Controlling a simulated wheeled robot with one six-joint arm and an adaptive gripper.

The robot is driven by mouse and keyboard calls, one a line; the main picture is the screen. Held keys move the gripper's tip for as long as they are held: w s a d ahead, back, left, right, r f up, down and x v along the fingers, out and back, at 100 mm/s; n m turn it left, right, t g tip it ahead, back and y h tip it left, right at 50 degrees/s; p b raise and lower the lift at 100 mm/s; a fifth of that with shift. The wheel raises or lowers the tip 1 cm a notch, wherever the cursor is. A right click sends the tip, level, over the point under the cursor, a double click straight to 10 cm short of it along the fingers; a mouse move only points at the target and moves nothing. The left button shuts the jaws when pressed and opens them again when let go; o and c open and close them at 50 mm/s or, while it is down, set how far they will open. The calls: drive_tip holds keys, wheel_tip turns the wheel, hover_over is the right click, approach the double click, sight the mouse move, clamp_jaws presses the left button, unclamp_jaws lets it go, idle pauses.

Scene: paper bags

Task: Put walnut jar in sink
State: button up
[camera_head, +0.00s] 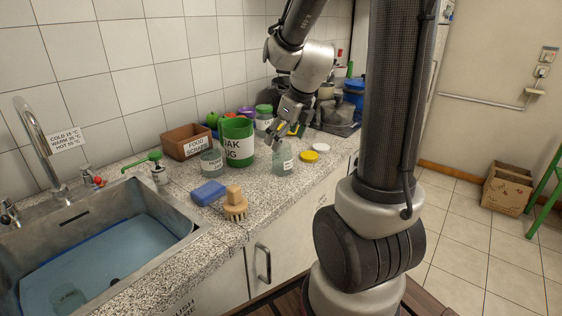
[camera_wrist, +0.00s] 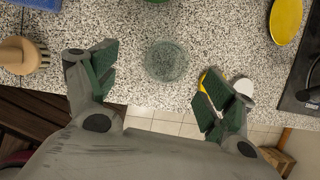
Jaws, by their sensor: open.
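A clear glass jar with a white label (camera_head: 282,158) stands upright and lidless on the counter, near its front edge. Its label is too small to read, so I cannot tell if it is the walnut jar. My gripper (camera_head: 285,134) is open just above this jar. In the wrist view the round jar top (camera_wrist: 167,61) lies ahead of and between the spread green-padded fingers (camera_wrist: 160,84); no contact shows. A similar labelled glass jar (camera_head: 211,163) stands farther left. The steel sink (camera_head: 187,238) is at the left, with bluish water and a clear glass (camera_head: 68,298) in it.
A green tub (camera_head: 237,142), a food scraps box (camera_head: 187,141) and a green-lidded jar (camera_head: 264,114) stand behind. A blue sponge (camera_head: 208,192) and wooden brush (camera_head: 235,204) lie between jar and sink. Yellow (camera_head: 308,157) and white (camera_head: 321,147) lids lie right of the jar.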

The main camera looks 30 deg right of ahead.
sight(279, 154)
drive_tip(key=shift+m, duration=0.8)
drive_tip(key=x, duration=0.6)
drive_tip(key=w+d+x, duration=0.1)
drive_tip(key=x, duration=0.2)
drive_tip(key=shift+r, duration=0.2)
drive_tip(key=c, duration=1.3)
drive_tip(key=shift+r, duration=0.1)
wheel_tip(279, 154, up, 10)
